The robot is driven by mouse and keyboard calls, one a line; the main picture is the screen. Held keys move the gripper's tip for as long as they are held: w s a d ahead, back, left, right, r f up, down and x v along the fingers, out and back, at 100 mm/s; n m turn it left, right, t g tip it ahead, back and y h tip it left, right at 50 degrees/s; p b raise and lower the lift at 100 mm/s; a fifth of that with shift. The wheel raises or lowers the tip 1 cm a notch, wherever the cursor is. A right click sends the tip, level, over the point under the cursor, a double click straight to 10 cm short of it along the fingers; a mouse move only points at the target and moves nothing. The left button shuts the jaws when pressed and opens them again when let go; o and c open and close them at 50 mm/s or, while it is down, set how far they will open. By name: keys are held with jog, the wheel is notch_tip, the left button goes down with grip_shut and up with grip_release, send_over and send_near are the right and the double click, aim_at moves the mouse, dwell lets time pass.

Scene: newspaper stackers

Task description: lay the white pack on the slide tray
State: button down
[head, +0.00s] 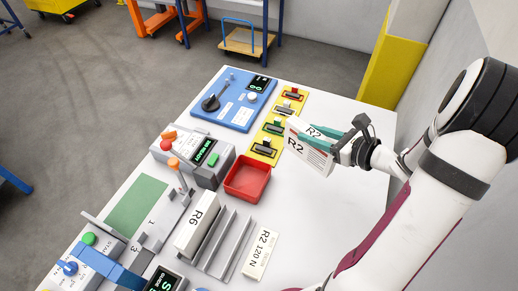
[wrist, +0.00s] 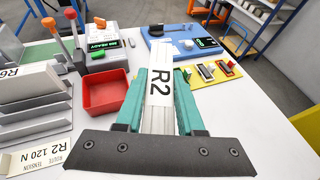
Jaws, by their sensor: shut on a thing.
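The white pack marked R2 (head: 303,152) is held between the teal fingers of my gripper (head: 320,134), raised and tilted above the right part of the white table. In the wrist view the pack (wrist: 158,88) stands between both fingers with its R2 end facing the camera. An open red tray (head: 247,179) lies to the left of and below the pack in the head view, apart from it, and looks empty; it also shows in the wrist view (wrist: 104,94). I cannot tell from the frames which part is the slide tray.
A grey rack with upright dividers (head: 229,243) holds a white R6 block (head: 197,224). An R2 120 N plate (head: 261,255) lies beside it. A lever box with a READY display (head: 204,152), a blue panel (head: 233,104) and a yellow switch strip (head: 266,146) stand nearby. The table's right side is clear.

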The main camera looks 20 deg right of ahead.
aim_at(307, 159)
notch_tip(307, 159, down, 10)
dwell(0.3)
jog(key=c, duration=0.5)
grip_release()
